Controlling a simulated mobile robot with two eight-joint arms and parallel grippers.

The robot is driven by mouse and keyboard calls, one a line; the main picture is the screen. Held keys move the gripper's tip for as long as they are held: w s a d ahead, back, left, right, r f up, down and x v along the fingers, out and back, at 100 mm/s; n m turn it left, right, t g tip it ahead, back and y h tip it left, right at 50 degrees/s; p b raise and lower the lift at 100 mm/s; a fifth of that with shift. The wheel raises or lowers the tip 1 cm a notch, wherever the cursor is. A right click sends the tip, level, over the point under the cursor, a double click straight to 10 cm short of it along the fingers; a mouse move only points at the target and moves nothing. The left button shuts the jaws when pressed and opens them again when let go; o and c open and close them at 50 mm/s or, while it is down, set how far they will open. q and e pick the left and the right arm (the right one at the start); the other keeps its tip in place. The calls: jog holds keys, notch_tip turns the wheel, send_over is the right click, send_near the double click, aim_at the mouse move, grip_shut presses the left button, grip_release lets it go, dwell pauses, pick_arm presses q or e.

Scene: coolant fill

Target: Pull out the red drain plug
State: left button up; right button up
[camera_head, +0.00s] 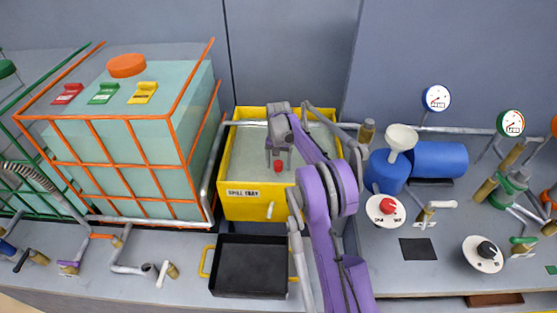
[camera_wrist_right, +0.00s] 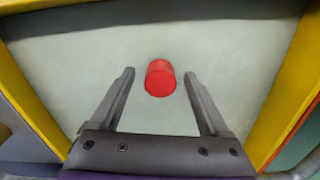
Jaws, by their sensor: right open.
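The red drain plug (camera_head: 278,166) stands on the pale floor of the yellow spill tray (camera_head: 243,208) in the head view. In the right wrist view the red plug (camera_wrist_right: 160,78) shows as a short cylinder, centred ahead of and between the two fingers. My right gripper (camera_head: 279,154) reaches down into the tray over the plug. Its fingers (camera_wrist_right: 158,88) are open and apart, with nothing between them touching the plug in view. The exact gap to the plug is hard to tell. My left gripper is not in view.
Yellow tray walls (camera_wrist_right: 288,85) rise on both sides of the gripper. An orange-caged tank (camera_head: 130,150) stands left of the tray. A black pan (camera_head: 250,266) sits in front. A blue drum with a white funnel (camera_head: 401,139), valves and gauges crowd the right.

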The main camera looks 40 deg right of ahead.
grip_shut()
jog(key=c, duration=0.8)
grip_release()
jog(key=c, duration=0.4)
jog(key=shift+o, duration=0.2)
jog(key=shift+r, duration=0.4)
jog(key=shift+r+p, duration=1.1)
jog(key=shift+r, duration=1.2)
